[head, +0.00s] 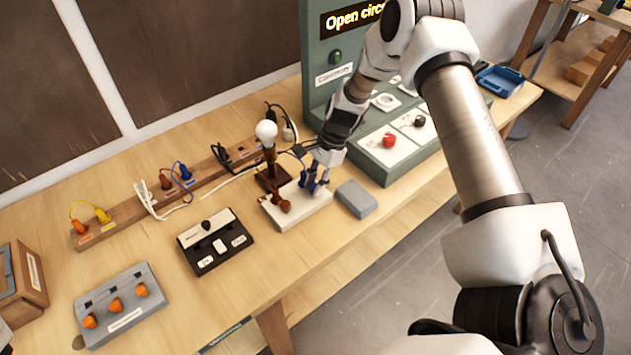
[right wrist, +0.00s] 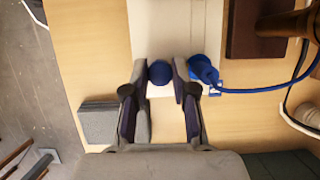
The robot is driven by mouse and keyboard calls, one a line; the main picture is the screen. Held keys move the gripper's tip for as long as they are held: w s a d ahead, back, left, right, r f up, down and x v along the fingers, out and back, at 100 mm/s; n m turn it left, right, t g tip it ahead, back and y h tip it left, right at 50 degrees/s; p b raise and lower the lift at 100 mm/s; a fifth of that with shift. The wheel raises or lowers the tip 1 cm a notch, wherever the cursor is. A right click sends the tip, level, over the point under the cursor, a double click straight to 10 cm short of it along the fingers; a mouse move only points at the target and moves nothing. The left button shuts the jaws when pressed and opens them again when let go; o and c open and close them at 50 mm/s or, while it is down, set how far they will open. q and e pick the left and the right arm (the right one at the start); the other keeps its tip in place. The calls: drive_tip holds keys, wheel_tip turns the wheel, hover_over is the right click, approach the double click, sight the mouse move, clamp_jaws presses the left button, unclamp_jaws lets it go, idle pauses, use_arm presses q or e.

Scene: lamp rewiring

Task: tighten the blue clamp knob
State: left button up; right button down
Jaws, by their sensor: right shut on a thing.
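The blue clamp knob (right wrist: 159,72) sits at the edge of a white block (right wrist: 166,25), between the two fingertips of my right gripper (right wrist: 160,78). The fingers are shut on the knob from both sides. In the head view my right gripper (head: 322,172) points down at the right end of the white block (head: 306,214) and covers much of the blue parts there. Beside the knob in the wrist view is a blue connector (right wrist: 204,70) with a blue wire running right. My left gripper does not show.
A lamp with a white bulb (head: 266,133) stands close behind the white block. A grey block (head: 356,199) lies just right of it. A green test panel (head: 385,165) stands behind my right arm.

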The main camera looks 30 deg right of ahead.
drive_tip(key=c, duration=1.2)
unclamp_jaws()
drive_tip(key=v, duration=1.2)
drive_tip(key=shift+s+a, duration=0.1)
